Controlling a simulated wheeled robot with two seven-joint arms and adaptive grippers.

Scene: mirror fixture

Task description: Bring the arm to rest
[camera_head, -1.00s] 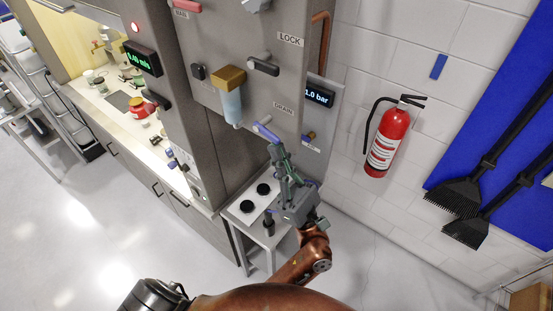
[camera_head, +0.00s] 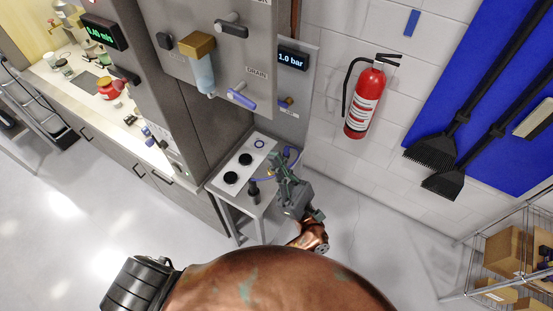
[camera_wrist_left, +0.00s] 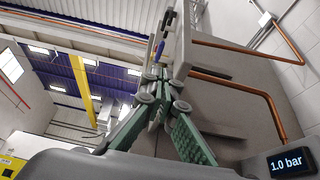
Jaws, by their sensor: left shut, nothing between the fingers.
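My left gripper (camera_head: 279,160) is shut with nothing between its fingers. In the head view it is in front of the grey panel, below and to the right of the drain lever (camera_head: 242,98) with the blue grip, and clear of it. The small white-topped stand (camera_head: 222,180) is just left of the gripper. In the left wrist view the green-padded fingers meet at their tips (camera_wrist_left: 160,75), with the panel beside them. My right gripper is in neither current view.
A brass-topped clear bowl (camera_head: 203,75) and a pressure display (camera_head: 292,60) are on the cabinet. A red fire extinguisher (camera_head: 365,103) and brushes on a blue board (camera_head: 500,85) hang on the right wall. A wire shelf with boxes (camera_head: 510,250) stands lower right. Floor between is clear.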

